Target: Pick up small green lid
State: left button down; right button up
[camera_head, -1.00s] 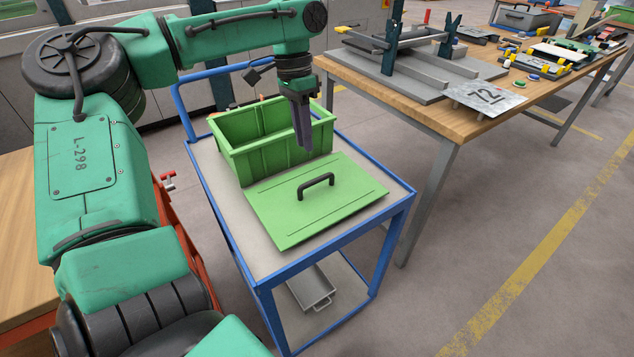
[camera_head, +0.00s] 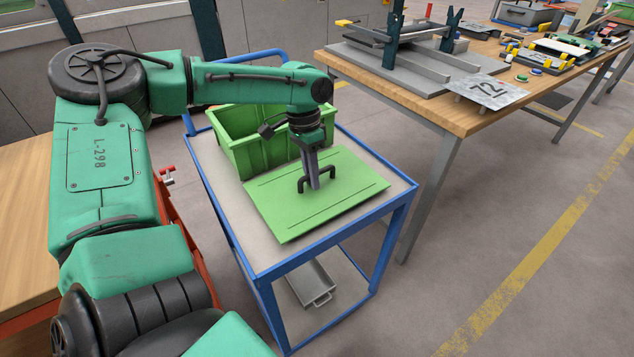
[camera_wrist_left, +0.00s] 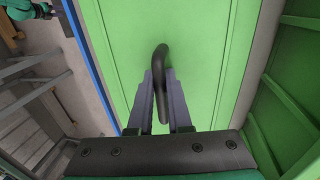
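The green lid (camera_head: 345,200) lies flat on the cart top, in front of the green bin. Its dark arched handle (camera_head: 329,172) stands up from its middle. My left gripper (camera_head: 315,186) points down at the handle, fingers low over the lid. In the left wrist view, the handle (camera_wrist_left: 163,85) lies between the two grey fingers (camera_wrist_left: 160,92). The gap is narrow, and I cannot tell whether the fingers press on the handle. The lid (camera_wrist_left: 200,50) looks still flat. My right gripper is not in view.
The open green bin (camera_head: 235,155) stands behind the lid on the blue-framed cart (camera_head: 345,255). A grey tray (camera_head: 312,285) sits on the lower shelf. A wooden workbench (camera_head: 440,110) with fixtures and a plate marked 72 (camera_head: 488,92) stands close on the right.

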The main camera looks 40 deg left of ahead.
pick_arm(q)
jog(key=shift+r, duration=0.1)
jog(key=shift+r, duration=0.2)
notch_tip(320, 180, up, 18)
jog(key=p, duration=0.2)
jog(key=shift+f+p, duration=0.15)
jog(key=shift+p, duration=0.25)
